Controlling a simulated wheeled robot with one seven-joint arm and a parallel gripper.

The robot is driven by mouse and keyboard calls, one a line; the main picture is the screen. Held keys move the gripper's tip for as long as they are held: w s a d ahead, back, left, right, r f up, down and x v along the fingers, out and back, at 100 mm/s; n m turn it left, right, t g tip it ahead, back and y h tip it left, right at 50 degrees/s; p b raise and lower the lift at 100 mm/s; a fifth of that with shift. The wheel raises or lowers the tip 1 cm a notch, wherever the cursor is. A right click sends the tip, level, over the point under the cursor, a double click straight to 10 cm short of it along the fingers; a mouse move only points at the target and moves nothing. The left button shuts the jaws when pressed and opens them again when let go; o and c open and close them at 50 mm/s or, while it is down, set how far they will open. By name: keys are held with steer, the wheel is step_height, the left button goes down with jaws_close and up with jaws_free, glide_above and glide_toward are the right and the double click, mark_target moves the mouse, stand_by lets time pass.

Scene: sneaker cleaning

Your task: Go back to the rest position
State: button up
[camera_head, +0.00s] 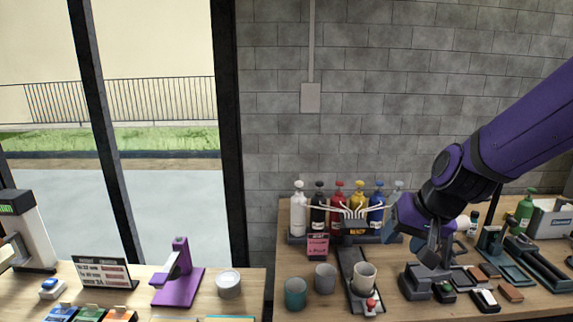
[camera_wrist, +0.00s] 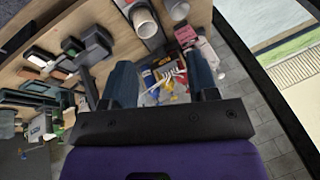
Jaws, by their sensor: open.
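My purple arm reaches in from the right in the head view. My gripper (camera_head: 430,250) hangs over the right table, just right of the bottle dispenser and above a dark grey stand (camera_head: 415,285). In the wrist view my gripper (camera_wrist: 165,85) shows two dark blue fingers spread apart with nothing between them. The colored bottles show beyond the gap. The rest position itself is not marked in either view.
The right table holds a dispenser with several bottles (camera_head: 340,205), a white cup (camera_head: 363,278) on a dark strip, a teal cup (camera_head: 295,293), a grey cup (camera_head: 326,277), brushes and a green bottle (camera_head: 524,212). The left table holds a purple stand (camera_head: 180,285). A gap separates the tables.

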steer(key=s+d+r+n+h, duration=0.1)
steer(key=s+d+r, duration=0.3)
steer(key=s+r, duration=0.2)
steer(key=s+d+r+n+t+h, duration=0.1)
steer(key=s+d+r, duration=0.2)
steer(key=s+r, duration=0.4)
steer(key=s, duration=0.4)
steer(key=shift+s+d+h, duration=0.15)
steer(key=shift+d+h, duration=0.25)
